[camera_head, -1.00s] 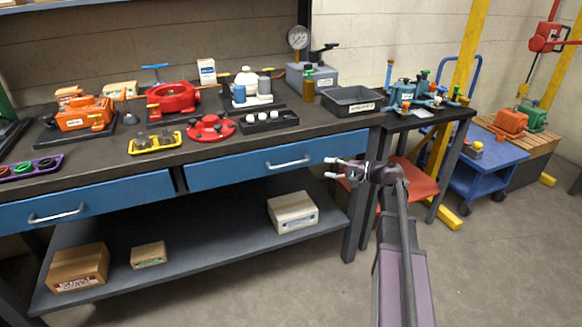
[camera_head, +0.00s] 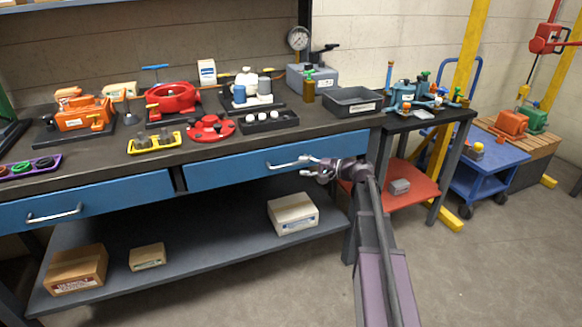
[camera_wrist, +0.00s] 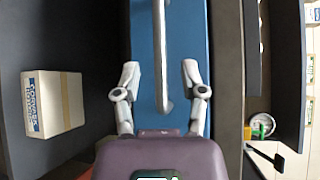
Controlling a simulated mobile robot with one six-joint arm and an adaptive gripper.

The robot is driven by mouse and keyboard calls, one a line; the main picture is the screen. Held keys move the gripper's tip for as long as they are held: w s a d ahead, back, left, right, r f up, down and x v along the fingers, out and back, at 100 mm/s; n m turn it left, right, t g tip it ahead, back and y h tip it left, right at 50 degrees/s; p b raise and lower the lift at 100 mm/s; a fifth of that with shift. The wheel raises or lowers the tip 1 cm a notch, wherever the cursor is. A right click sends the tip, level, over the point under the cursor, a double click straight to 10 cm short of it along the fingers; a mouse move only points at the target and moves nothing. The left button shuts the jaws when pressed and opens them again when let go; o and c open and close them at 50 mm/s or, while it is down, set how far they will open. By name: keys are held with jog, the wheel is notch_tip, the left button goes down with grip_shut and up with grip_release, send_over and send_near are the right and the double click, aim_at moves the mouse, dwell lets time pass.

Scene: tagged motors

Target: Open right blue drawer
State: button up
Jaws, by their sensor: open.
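The right blue drawer (camera_head: 225,172) is under the workbench top and looks shut. Its silver bar handle (camera_head: 285,164) is on the drawer front. In the wrist view the drawer front (camera_wrist: 187,30) runs up the middle, with the handle (camera_wrist: 161,50) along it. My gripper (camera_head: 305,166) is at the right end of the handle in the head view. In the wrist view my gripper (camera_wrist: 161,78) is open, with one finger on each side of the handle's near end. Gaps show between the fingers and the bar.
The left blue drawer (camera_head: 80,203) is beside it and looks shut. Boxes, including a pale carton (camera_head: 293,214), stand on the lower shelf (camera_head: 200,240). A red-shelved side table (camera_head: 410,185) stands right of my arm. The floor in front is clear.

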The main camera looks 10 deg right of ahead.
aim_at(294, 165)
jog(key=shift+x, duration=2.55)
grip_shut()
